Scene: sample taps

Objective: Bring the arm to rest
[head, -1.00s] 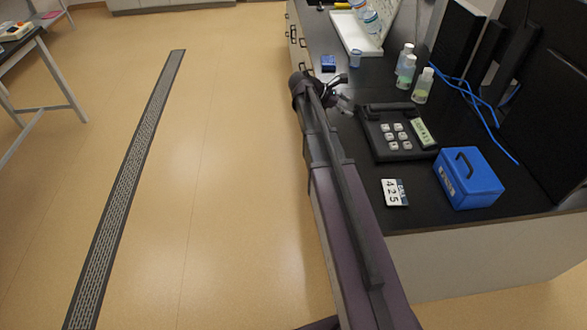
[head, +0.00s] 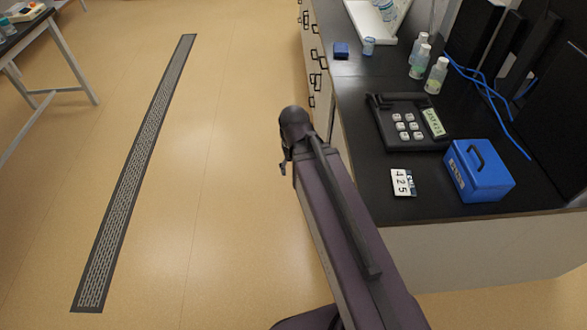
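My arm (head: 345,225) reaches forward from the bottom of the head view, over the floor beside the left edge of the black bench (head: 375,185). Its far end is a dark rounded joint. A small dark piece that looks like part of my gripper (head: 284,167) shows at the left of that joint, over the floor and clear of the bench. The rest of the gripper is hidden behind the arm, so its fingers cannot be made out. I see nothing held.
Open floor with a drain grate (head: 140,165) lies left.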

